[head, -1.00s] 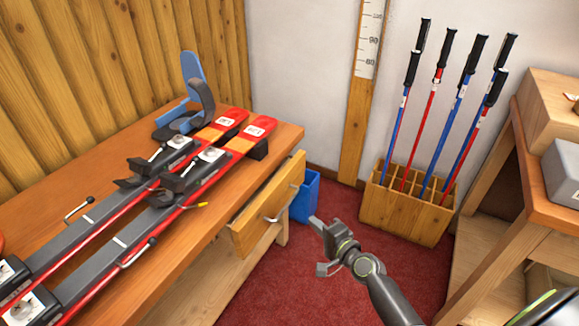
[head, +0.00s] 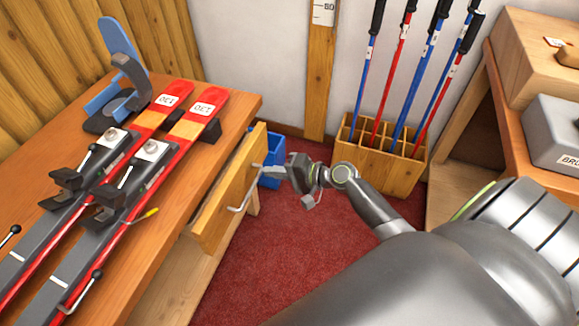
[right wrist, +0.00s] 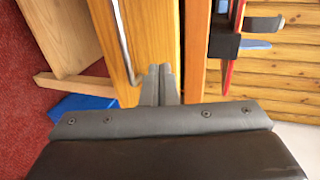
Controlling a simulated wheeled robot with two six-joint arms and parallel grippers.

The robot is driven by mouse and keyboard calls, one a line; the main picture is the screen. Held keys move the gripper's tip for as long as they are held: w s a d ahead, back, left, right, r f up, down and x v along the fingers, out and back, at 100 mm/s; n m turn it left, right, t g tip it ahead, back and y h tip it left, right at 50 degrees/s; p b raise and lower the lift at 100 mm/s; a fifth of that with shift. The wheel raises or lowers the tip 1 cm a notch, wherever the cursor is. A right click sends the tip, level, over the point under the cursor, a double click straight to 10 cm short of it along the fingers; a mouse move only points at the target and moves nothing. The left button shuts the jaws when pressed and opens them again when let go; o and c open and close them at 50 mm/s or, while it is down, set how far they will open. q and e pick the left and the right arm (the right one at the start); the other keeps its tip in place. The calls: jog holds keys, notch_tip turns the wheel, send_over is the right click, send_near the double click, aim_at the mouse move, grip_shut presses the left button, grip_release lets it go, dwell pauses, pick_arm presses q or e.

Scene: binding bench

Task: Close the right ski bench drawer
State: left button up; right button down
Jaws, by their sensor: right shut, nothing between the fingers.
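The right ski bench drawer (head: 219,212) stands open, with its wooden front pulled out from the bench (head: 240,104). Its metal bar handle (head: 240,196) is on the front face. My right gripper (head: 264,172) is shut and empty, its fingertips at the drawer front beside the handle. In the right wrist view the closed fingers (right wrist: 160,82) overlap the drawer front (right wrist: 152,32) near its top edge, and the handle (right wrist: 123,42) runs to their left. I cannot tell whether the fingertips touch the wood. My left gripper is not in view.
Red skis (head: 160,128) are clamped on the bench top beside a blue and grey holder (head: 118,95). A blue bin (head: 271,174) stands behind the drawer. A wooden pole rack (head: 378,165) and a side table (head: 515,140) stand to the right. Red carpet lies between.

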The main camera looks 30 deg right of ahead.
aim_at(241, 163)
jog(key=x, duration=0.4)
jog(key=shift+w+a+r, duration=0.3)
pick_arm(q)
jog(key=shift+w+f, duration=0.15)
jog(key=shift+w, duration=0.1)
pick_arm(e)
jog(key=shift+w+a, duration=0.4)
jog(key=shift+w, duration=0.2)
jog(key=shift+w, duration=0.1)
jog(key=w+a, duration=0.3)
jog(key=shift+w+f, duration=0.1)
jog(key=shift+w, duration=0.15)
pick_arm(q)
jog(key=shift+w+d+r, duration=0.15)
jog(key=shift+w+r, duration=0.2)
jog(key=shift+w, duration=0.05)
pick_arm(e)
jog(key=shift+d, duration=0.1)
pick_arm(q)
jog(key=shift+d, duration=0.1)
pick_arm(e)
jog(key=shift+s, duration=0.1)
